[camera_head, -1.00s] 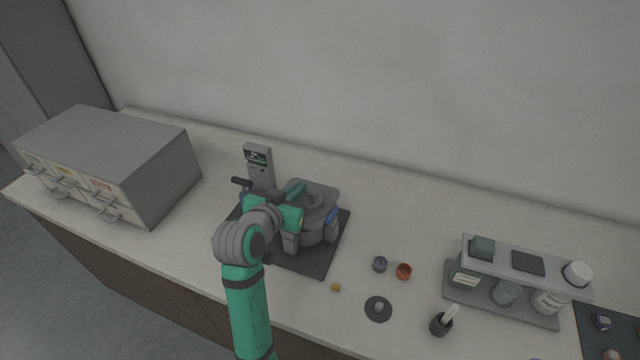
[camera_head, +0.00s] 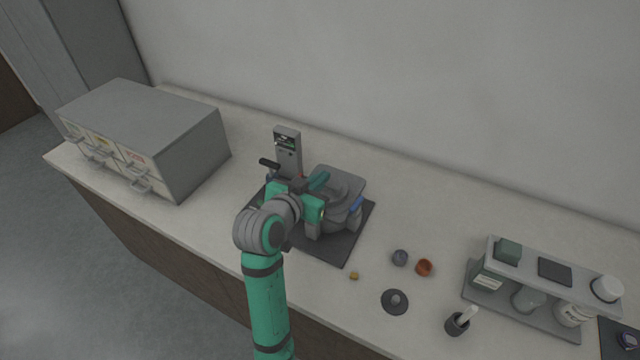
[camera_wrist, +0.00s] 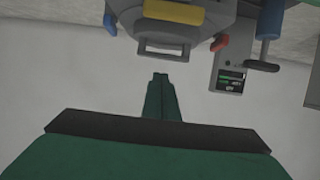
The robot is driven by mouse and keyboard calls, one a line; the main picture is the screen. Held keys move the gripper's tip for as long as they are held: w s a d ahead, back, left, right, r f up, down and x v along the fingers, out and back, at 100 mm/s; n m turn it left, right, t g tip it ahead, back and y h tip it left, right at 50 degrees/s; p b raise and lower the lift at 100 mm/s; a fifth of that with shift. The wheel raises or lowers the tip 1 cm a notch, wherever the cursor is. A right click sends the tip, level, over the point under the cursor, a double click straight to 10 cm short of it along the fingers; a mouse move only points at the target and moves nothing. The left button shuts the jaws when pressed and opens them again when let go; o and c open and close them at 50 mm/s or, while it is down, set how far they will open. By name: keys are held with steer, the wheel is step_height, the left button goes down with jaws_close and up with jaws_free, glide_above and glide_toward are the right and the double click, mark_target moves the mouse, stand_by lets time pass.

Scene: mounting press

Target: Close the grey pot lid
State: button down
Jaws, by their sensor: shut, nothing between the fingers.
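The grey pot (camera_head: 345,213) stands on a dark square mat (camera_head: 335,252) on the counter, with a blue part on its right side. Its grey lid (camera_head: 350,178) appears as a broad plate at the top and back of the pot. My arm hides part of it, and I cannot tell how far the lid is open. My gripper (camera_head: 318,181) is at the pot's left, close to the lid in the picture. In the wrist view my gripper (camera_wrist: 160,77) is shut and empty. A grey handle (camera_wrist: 165,50) shows just beyond the fingertips, with a visible gap between.
A grey control post (camera_head: 287,150) with a display and a black lever stands behind left of the pot. A grey drawer cabinet (camera_head: 150,130) is at the left.

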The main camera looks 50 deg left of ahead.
step_height(320, 180, up, 2)
steer(key=shift+w+r, duration=0.1)
steer(key=f+v, duration=0.1)
steer(key=v, duration=0.9)
steer(key=shift+s+f, duration=0.15)
steer(key=shift+s, duration=0.15)
